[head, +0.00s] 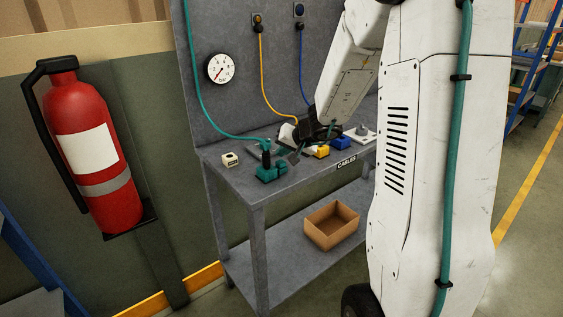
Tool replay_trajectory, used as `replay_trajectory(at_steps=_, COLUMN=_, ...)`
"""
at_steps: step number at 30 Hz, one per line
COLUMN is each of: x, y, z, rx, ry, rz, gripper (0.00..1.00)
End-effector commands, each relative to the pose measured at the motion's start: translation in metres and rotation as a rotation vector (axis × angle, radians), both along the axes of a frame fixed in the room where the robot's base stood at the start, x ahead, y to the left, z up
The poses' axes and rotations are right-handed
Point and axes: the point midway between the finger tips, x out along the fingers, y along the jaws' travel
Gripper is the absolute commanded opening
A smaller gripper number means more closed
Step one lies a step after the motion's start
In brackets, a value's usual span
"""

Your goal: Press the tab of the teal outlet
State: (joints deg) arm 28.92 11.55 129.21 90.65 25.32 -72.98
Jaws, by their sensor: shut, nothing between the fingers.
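The teal outlet (270,174) is a small block near the left front of the grey bench (240,186). A dark plug stands in it, and a teal cable (201,95) runs from there up the back panel. My gripper (295,157) is small in the head view, just right of the teal outlet, pointing down and left. Its fingers look shut with nothing between them. Whether the fingertips touch the outlet cannot be told. The tab is too small to make out.
A yellow outlet (322,152) and a blue outlet (342,144) stand to the right of my gripper. A small pale box (230,160) sits left of the teal outlet. A cardboard box (322,237) is on the lower shelf. A fire extinguisher (98,150) stands at left.

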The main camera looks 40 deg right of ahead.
Motion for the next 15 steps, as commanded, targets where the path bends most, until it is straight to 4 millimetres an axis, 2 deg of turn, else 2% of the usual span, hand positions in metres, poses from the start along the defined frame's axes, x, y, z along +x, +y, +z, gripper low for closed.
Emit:
replay_trajectory(at_steps=9, x=0.001, y=0.000, z=0.032, rx=-0.003, ry=-0.004, rz=0.002, gripper=0.00)
replay_trajectory(at_steps=15, x=0.000, y=0.000, z=0.046, rx=-0.003, ry=-0.001, rz=0.002, gripper=0.00)
